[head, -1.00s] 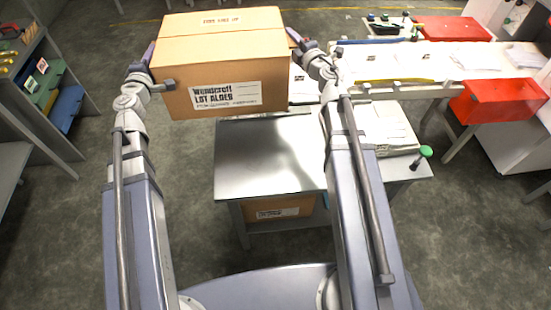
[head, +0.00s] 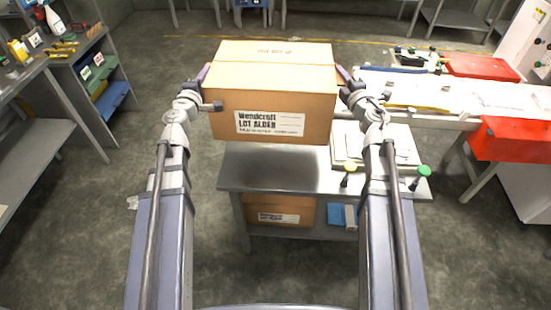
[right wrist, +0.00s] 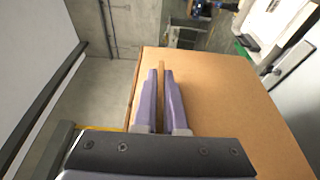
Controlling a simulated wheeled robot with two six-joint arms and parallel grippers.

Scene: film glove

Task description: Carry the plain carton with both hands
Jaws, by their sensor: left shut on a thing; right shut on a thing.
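The plain brown carton (head: 270,95) is held up between my two arms in the head view, with a white label reading "Wendcroft LOT ALDER" facing me. It looks roughly level, and in the picture it overlaps the back edge of the metal table. My left gripper (head: 204,76) is shut on its left side, near the top. My right gripper (head: 345,78) is shut on its right side. In the right wrist view the purple fingers (right wrist: 164,98) close on a thin brown strip by the carton's face (right wrist: 225,100). The left fingertips are partly hidden.
A small metal table (head: 270,170) stands below, its left part bare, with papers (head: 385,143) and stamps at right. Another carton (head: 280,211) sits on its lower shelf. A white bench with red bins (head: 512,138) is at right, shelving (head: 70,70) at left. The floor between is clear.

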